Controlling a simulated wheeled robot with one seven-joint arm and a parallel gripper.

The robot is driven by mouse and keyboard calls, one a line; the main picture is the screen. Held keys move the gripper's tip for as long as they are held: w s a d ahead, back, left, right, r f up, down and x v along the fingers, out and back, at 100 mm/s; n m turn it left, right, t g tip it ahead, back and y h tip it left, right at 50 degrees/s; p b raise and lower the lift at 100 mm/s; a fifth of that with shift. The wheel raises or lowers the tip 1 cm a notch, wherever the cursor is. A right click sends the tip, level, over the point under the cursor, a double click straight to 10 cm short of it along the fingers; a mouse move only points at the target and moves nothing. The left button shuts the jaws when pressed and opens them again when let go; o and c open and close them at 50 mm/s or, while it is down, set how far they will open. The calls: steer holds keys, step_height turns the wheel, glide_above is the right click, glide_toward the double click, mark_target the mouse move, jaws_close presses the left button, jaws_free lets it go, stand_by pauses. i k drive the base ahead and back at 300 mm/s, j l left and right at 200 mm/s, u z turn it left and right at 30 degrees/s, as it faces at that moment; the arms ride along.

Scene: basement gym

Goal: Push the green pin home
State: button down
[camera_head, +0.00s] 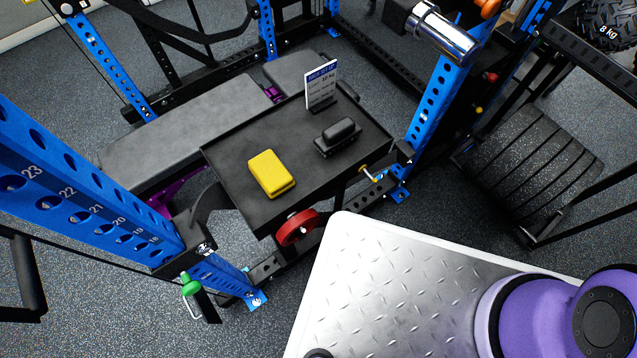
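The green pin (190,285) is at the lower left, by the black bracket (190,250) on the left blue upright (85,195). Its green head is upward, and a bent bright metal part shows below it. The head stands out from the upright on the side facing me. How deep its shaft sits in a hole cannot be told from this view. My gripper is not in view. A purple arm part of mine with a dark round cap shows at the bottom right, well away from the pin.
A black tray (225,165) between the uprights holds a yellow block (270,172), a black handled object (338,136) and a sign card (321,86). A red wheel (297,227) hangs at its front edge. A grey bench (195,125) lies behind. Floor left of the pin is open.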

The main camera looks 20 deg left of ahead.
mark_target(191, 287)
steer(key=u, duration=2.55)
steer(key=z, duration=1.4)
steer(key=u, duration=1.4)
steer(key=l+z, duration=0.15)
steer(key=k, duration=0.05)
